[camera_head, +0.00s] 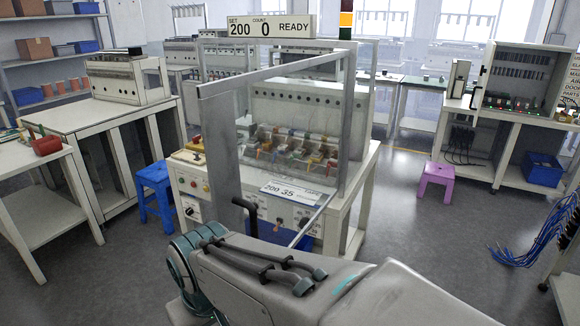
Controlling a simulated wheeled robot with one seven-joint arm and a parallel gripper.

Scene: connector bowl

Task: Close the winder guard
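The winder guard is a clear panel in a grey metal frame (224,160) on the winding machine at the centre. It stands swung out from the machine front toward me. Its top bar runs from the right post to a broad upright at the near left, so it is open at an angle. The winder (305,110) shows through the panel, with several coloured spools in a row. My arm fills the lower foreground, just below the handle. My gripper is not visible.
Side benches flank the machine. Blue cables (545,238) hang at the right edge.

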